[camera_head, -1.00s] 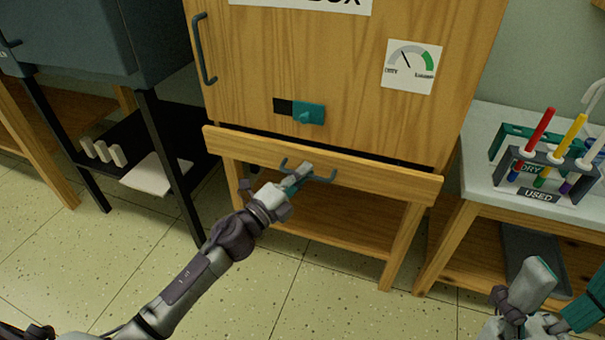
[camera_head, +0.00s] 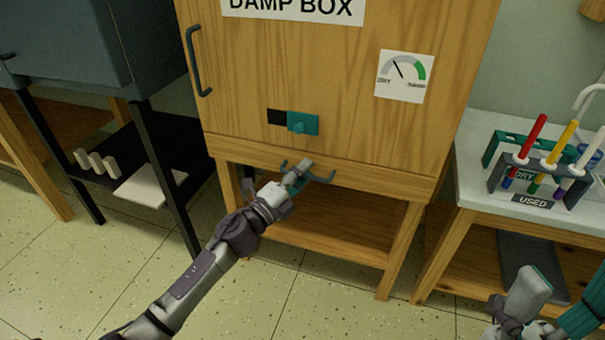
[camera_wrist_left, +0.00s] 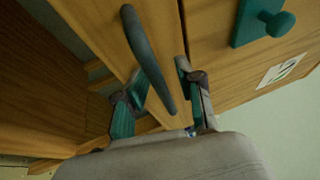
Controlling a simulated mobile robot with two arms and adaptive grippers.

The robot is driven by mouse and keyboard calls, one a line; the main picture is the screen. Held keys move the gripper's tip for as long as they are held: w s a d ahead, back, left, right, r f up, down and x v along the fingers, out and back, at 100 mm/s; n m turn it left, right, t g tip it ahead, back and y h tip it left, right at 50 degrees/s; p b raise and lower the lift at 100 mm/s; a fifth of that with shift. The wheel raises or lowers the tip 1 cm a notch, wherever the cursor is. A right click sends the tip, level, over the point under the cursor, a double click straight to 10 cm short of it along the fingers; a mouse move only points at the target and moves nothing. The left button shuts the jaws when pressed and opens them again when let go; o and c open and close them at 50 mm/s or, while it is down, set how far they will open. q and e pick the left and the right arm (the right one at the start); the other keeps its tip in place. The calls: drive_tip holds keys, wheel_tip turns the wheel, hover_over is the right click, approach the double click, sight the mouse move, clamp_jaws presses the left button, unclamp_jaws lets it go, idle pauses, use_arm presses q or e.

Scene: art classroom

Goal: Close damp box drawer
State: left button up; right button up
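The damp box (camera_head: 340,120) is a tall wooden cabinet with a sign, a dial and a teal latch on its door. Its drawer (camera_head: 385,178) at the bottom has a dark bar handle (camera_head: 320,179). The drawer front now looks flush with the cabinet, with no dark gap above it. My left gripper (camera_head: 298,176) is at the handle. In the left wrist view the gripper (camera_wrist_left: 160,98) has its fingers spread, with the handle (camera_wrist_left: 148,55) running between them; contact is unclear. My right gripper (camera_head: 528,290) is at the lower right, away from the drawer; its fingers are unclear.
A side table (camera_head: 480,194) at the right carries racks of coloured tubes (camera_head: 535,165). A dark cabinet (camera_head: 70,45) on black legs stands at the left, with a shelf holding white blocks (camera_head: 95,160). The tiled floor in front is clear.

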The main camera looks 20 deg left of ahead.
use_arm(q)
drive_tip(key=shift+s, duration=0.1)
drive_tip(key=v, duration=1.1)
drive_tip(key=shift+s+a, duration=0.25)
drive_tip(key=shift+s, duration=0.1)
